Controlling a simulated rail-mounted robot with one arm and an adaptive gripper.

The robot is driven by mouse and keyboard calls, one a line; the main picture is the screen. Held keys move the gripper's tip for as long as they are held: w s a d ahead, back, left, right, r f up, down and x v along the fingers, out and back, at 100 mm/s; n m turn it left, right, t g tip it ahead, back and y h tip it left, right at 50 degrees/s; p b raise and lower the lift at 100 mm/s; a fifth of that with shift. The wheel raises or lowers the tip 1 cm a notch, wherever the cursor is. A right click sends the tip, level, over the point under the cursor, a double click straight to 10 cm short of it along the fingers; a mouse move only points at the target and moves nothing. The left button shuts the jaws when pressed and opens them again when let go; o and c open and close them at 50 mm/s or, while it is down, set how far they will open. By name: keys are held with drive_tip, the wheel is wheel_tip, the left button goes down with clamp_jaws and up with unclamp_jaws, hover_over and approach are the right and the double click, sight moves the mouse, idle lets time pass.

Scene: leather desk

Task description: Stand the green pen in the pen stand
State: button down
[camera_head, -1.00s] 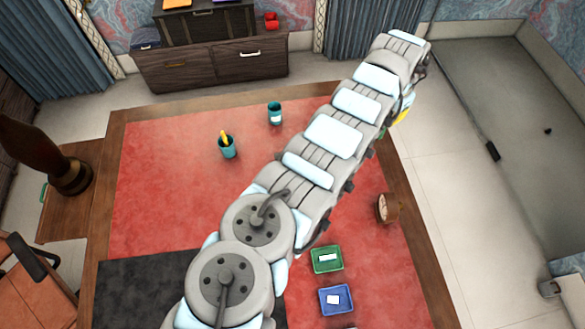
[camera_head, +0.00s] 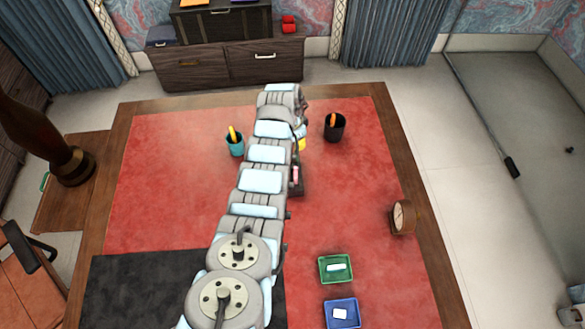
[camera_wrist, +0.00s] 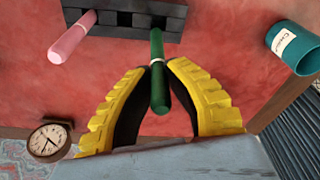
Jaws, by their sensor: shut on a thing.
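In the wrist view my gripper (camera_wrist: 156,70), with yellow ribbed fingers, is shut on the green pen (camera_wrist: 159,92). The pen has a pale band, and its far end overlaps the edge of the pen stand (camera_wrist: 98,17), a dark block with square slots. I cannot tell whether that end is in a slot or above it. A pink pen (camera_wrist: 72,37) stands at the block's left part. In the head view my arm hides the green pen and most of the gripper; a yellow bit of it (camera_head: 302,143) shows beside the arm. Part of the dark stand (camera_head: 298,187) shows there too.
A teal cup (camera_head: 236,148) with a yellow pen and a black cup (camera_head: 334,130) with an orange pen flank my arm. A labelled teal cup (camera_wrist: 293,50) shows in the wrist view. A clock (camera_head: 402,217), green tray (camera_head: 335,269) and blue tray (camera_head: 341,314) lie right.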

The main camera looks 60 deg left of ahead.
drive_tip(key=shift+s+a+f, duration=0.1)
drive_tip(key=shift+s+f, duration=0.15)
drive_tip(key=shift+f, duration=0.8)
drive_tip(key=shift+s+a+f, duration=0.1)
drive_tip(key=shift+s+f, duration=0.15)
drive_tip(key=shift+f, duration=0.75)
drive_tip(key=c, duration=1.2)
unclamp_jaws()
drive_tip(key=shift+s+d, duration=0.1)
drive_tip(key=shift+s, duration=0.05)
drive_tip(key=shift+o, duration=0.2)
wheel_tip(320, 180, up, 12)
drive_tip(key=s, duration=0.1)
drive_tip(key=shift+s+a+f+b, duration=0.15)
drive_tip(key=shift+a+f+b, duration=0.05)
drive_tip(key=shift+b, duration=0.15)
drive_tip(key=shift+o, duration=0.9)
drive_tip(key=shift+s+r, duration=0.1)
drive_tip(key=shift+r, duration=0.25)
